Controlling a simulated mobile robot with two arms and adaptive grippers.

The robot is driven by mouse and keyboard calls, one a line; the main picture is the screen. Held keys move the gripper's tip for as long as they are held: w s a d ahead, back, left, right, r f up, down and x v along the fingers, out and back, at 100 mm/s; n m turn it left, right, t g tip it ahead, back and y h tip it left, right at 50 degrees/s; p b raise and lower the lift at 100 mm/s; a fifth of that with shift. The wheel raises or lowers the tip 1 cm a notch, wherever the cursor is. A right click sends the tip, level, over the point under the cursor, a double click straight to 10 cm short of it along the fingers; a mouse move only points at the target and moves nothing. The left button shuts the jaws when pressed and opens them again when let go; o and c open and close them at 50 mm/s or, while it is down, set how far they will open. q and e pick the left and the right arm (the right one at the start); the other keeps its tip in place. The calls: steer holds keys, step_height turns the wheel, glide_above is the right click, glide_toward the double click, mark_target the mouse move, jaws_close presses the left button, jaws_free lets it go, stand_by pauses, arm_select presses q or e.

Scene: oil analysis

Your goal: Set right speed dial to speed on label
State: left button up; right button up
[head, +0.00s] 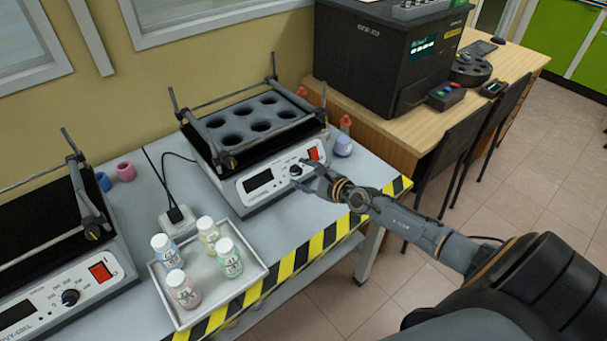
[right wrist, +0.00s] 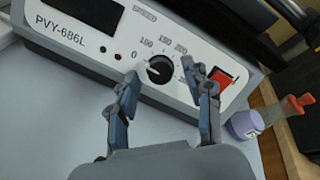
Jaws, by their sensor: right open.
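The right shaker (head: 266,186) has a black speed dial (head: 296,170) on its white front panel, beside a red switch (head: 314,154). The right wrist view shows the dial (right wrist: 159,69) with its white pointer mark and a printed scale starting at 0. My right gripper (head: 306,179) is in front of this panel. In the right wrist view its fingers (right wrist: 161,76) are open, one on each side of the dial. I cannot tell whether they touch it. The left shaker (head: 62,272) has its own dial (head: 70,297). My left gripper is not in view.
A white tray (head: 257,274) with several labelled bottles stands between the shakers; their print is too small to read. A black machine (head: 385,55) is on the wooden desk. A striped table edge lies below my right arm.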

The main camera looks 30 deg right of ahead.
jaws_close()
steer(key=m+p, duration=0.1)
steer(key=m, duration=0.1)
steer(key=m+h+p, duration=0.1)
steer(key=m+p, duration=0.1)
steer(key=shift+a+r+m, duration=0.15)
steer(key=shift+m, duration=0.25)
steer(key=m+h+p, duration=0.1)
steer(key=m+p, duration=0.1)
steer(key=m, duration=0.1)
steer(key=m+p, duration=0.2)
steer(key=m, duration=0.2)
steer(key=shift+a+h, duration=0.1)
steer(key=shift+h, duration=0.3)
steer(key=m+h+p, duration=0.1)
steer(key=m+p, duration=0.2)
steer(key=m, duration=0.3)
steer(key=shift+r+p, duration=0.15)
steer(key=shift+p, duration=0.2)
steer(key=m+g+p, duration=0.1)
steer(key=m+p, duration=0.1)
steer(key=m, duration=0.2)
steer(key=shift+a+h, duration=0.1)
steer(key=shift+h, duration=0.2)
steer(key=shift+m+g+p, duration=0.3)
steer(key=shift+m+p, duration=0.2)
steer(key=shift+m, duration=0.3)
